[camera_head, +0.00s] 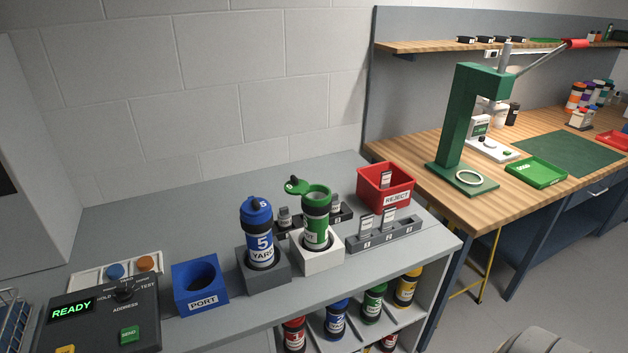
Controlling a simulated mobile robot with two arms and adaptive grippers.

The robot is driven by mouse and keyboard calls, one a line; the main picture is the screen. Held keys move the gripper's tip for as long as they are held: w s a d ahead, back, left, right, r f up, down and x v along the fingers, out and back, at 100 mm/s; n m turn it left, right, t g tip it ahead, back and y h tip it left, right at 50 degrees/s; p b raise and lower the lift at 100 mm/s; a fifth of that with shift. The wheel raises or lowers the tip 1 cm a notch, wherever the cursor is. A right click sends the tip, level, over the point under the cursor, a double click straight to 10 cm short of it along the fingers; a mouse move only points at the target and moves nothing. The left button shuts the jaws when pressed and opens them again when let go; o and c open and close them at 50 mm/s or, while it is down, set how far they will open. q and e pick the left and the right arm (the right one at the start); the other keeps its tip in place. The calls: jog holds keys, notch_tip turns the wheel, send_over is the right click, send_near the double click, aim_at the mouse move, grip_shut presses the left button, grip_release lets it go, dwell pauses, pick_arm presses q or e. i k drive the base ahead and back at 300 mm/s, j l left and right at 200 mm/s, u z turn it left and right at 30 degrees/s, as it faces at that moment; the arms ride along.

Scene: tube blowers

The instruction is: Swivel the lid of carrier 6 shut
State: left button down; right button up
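A carrier with a green band and green top (316,218) stands upright in a white block holder (318,256) on the grey counter. Its green lid (300,186) is swung out to the left of the mouth, so the top looks open. I cannot read a number on it clearly; no carrier in view shows a readable 6. A blue carrier marked 5 and "YARD" (259,236) stands upright to its left in a dark grey holder (264,275), with its blue lid over the top. Neither of my grippers is in view.
A blue PORT block (200,287) and a control box reading READY (95,320) stand at left. A grey rack (384,235) and red REJECT bin (386,188) stand right of the green carrier. Several carriers sit on shelves below. The counter's back left is clear.

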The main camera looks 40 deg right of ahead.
aim_at(296, 186)
jog(key=k+l+z, duration=0.1)
jog(key=l, duration=0.3)
jog(key=k+l, duration=0.2)
jog(key=l, duration=0.2)
jog(key=k+l+z, duration=0.15)
jog(key=l, duration=0.25)
jog(key=k+l, duration=0.15)
jog(key=l, duration=0.3)
jog(key=z, duration=0.05)
